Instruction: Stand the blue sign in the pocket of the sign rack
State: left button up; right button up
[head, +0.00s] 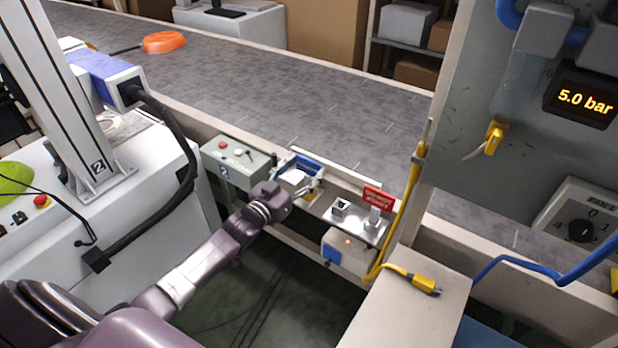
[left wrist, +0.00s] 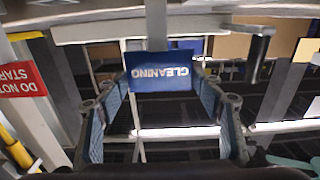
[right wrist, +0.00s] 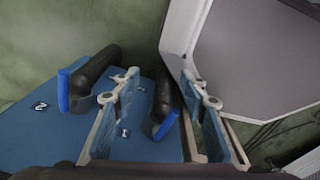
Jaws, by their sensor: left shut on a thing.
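The blue sign (left wrist: 163,72), lettered CLEANING upside down, is between the fingers of my left gripper (left wrist: 163,105) in the left wrist view. The sign rack (head: 352,229) is a metal plate to the right of this gripper. Its left pocket (head: 341,207) looks empty. A red sign (head: 379,197) stands at its right pocket. My right gripper (right wrist: 165,115) is open and empty in the right wrist view and outside the head view.
A grey-green button box (head: 235,162) stands left of the tray. A yellow pipe (head: 407,215) rises right of the rack. The conveyor (head: 290,95) runs behind, with an orange pan (head: 164,42) on it. Black handles (right wrist: 163,105) on a blue surface are near my right gripper.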

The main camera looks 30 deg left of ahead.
pick_arm(q)
jog(key=c, duration=0.6)
jog(key=shift+r, duration=0.1)
notch_tip(320, 180, up, 19)
jog(key=d+f, duration=0.3)
jog(key=s+d+f+p, duration=0.1)
jog(key=d+f, duration=0.1)
jog(key=d, duration=0.2)
jog(key=d+f, duration=0.3)
jog(key=d, duration=0.1)
jog(key=shift+s+f+p, duration=0.25)
jog(key=shift+f+p, duration=0.1)
jog(key=shift+p, duration=0.05)
jog(key=shift+a, duration=0.1)
